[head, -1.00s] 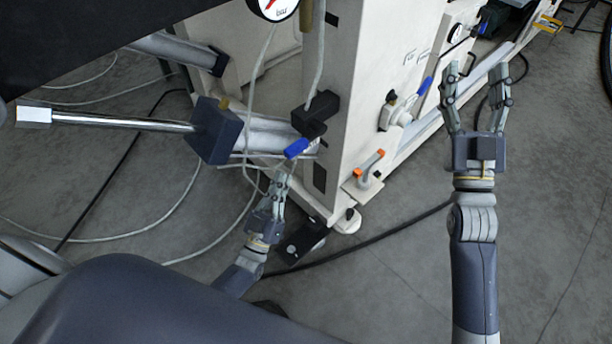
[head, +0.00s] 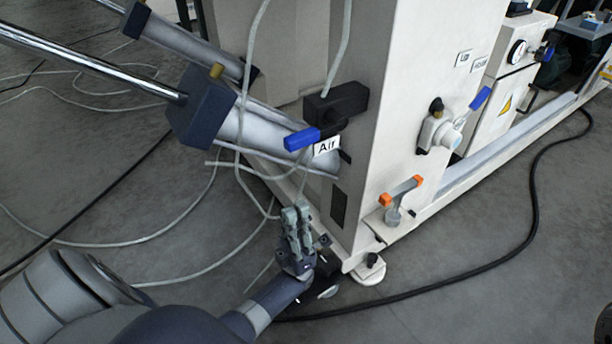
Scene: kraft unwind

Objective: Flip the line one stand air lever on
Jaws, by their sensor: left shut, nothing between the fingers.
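The lever with a blue handle (head: 301,139) sits on a black valve body (head: 340,102) on the white stand (head: 400,60), beside a label reading "Air" (head: 327,147). The handle points left, roughly level with a slight downward tilt. My left gripper (head: 297,212) is below the blue handle, apart from it, with its fingers pointing up. Its fingers are closed together with nothing between them.
A white valve with another blue handle (head: 480,98) and an orange-ended clamp (head: 402,190) are on the stand's right side. Metal cylinders (head: 260,135) and thin hoses (head: 237,120) lie left of the lever. A black cable (head: 480,268) crosses the floor.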

